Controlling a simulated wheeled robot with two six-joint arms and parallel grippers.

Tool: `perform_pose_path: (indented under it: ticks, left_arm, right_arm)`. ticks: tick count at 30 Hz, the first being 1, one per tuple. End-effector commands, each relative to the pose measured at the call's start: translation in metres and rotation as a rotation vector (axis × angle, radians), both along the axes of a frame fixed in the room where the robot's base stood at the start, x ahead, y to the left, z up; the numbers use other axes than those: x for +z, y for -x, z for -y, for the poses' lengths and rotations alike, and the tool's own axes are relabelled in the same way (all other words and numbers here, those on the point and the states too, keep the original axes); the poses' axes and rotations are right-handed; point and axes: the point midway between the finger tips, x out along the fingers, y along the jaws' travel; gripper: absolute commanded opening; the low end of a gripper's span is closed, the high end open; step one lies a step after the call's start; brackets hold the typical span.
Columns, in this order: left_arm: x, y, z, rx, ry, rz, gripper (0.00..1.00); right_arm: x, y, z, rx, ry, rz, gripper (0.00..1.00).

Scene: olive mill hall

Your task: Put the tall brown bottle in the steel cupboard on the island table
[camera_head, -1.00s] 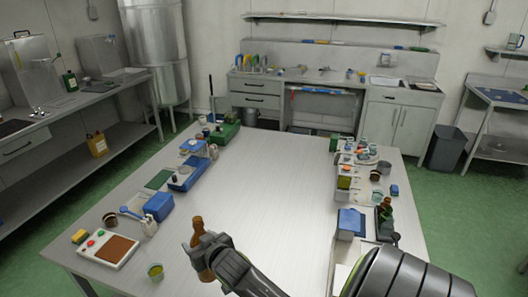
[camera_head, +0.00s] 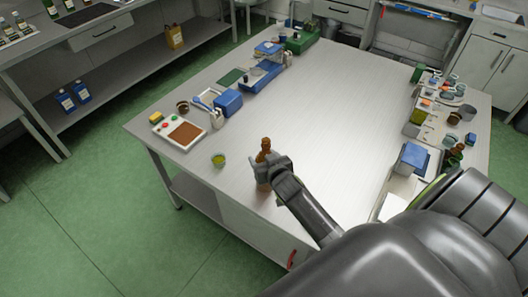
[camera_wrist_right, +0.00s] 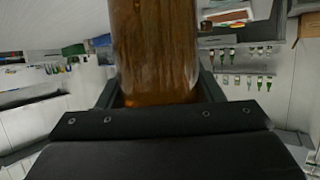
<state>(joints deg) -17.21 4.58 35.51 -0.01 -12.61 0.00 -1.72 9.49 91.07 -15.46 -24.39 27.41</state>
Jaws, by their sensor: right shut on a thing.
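The tall brown bottle (camera_head: 265,146) is upright in the head view, over the near part of the island table (camera_head: 322,128). My right gripper (camera_head: 265,174), whose arm comes in from the lower right, is shut on the bottle's body. In the right wrist view the brown bottle (camera_wrist_right: 154,45) stands large between the fingers of my right gripper (camera_wrist_right: 155,92). I cannot tell whether the bottle's base touches the tabletop. I cannot pick out a steel cupboard on the island table. My left gripper is not in view.
A white panel with a brown pad (camera_head: 185,132) and a blue box (camera_head: 229,101) line the left edge. Another blue box (camera_head: 412,158) and dark bottles (camera_head: 455,155) line the right. The table's middle is clear.

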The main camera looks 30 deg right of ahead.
Motion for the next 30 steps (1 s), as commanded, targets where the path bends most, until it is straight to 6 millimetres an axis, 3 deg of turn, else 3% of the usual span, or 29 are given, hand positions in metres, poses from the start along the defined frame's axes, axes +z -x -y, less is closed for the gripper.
perform_pose_path:
  ticks: [5,18,19,24,30]
  left_arm:
    - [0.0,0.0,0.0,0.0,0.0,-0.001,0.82]
    - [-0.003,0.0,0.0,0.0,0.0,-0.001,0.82]
    - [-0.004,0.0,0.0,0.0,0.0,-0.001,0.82]
    - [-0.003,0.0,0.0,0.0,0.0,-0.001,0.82]
    - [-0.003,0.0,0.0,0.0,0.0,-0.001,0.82]
  right_arm:
    - [-0.011,-0.002,-0.001,0.003,0.001,0.006,0.09]
    - [-0.016,-0.002,-0.001,0.003,0.001,0.008,0.09]
    - [-0.019,0.0,0.0,0.001,0.001,0.001,0.62]
    - [-0.018,0.0,0.0,0.001,0.001,0.001,0.82]
    - [-0.018,0.0,0.0,0.001,0.001,0.001,0.82]
